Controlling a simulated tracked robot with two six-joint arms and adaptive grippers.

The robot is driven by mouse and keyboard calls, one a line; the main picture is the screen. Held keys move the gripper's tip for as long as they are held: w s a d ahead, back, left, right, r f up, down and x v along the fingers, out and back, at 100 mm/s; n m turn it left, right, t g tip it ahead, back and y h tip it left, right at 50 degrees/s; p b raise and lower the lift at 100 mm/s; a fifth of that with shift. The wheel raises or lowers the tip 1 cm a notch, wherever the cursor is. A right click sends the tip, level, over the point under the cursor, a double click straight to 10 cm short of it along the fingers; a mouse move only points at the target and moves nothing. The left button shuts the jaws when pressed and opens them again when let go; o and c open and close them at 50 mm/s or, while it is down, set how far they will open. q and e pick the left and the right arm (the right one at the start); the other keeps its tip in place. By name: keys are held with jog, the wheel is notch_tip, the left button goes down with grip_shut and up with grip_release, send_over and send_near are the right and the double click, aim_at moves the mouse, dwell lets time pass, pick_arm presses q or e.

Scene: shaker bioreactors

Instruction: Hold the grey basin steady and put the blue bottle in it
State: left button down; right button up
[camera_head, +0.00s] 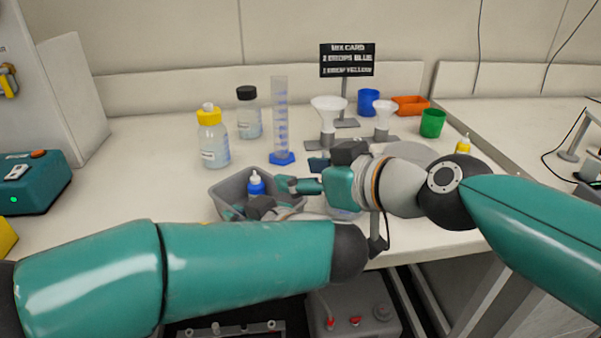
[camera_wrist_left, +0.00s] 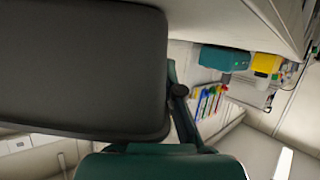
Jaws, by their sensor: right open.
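The grey basin (camera_head: 229,189) stands on the bench near its front edge. The blue bottle (camera_head: 256,186), with a white tip, is upright inside the basin; its lower part is hidden. My right gripper (camera_head: 286,185) reaches in from the right, open, with its fingertips at the basin's right side, close beside the bottle and apart from it as far as I see. My left gripper (camera_head: 264,208) is at the basin's front, mostly hidden by my own arm; its fingers cannot be made out. In the left wrist view a large dark surface fills the upper left.
Behind stand a yellow-capped bottle (camera_head: 213,139), a black-capped bottle (camera_head: 248,114), a measuring cylinder (camera_head: 280,120) and white funnels (camera_head: 328,109) on stands. Blue (camera_head: 368,101) and green (camera_head: 432,123) cups and an orange tray (camera_head: 411,105) are further right. Bench left of the basin is clear.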

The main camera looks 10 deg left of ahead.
pick_arm(q)
jog(key=c, duration=1.2)
grip_release()
jog(key=shift+c, duration=0.2)
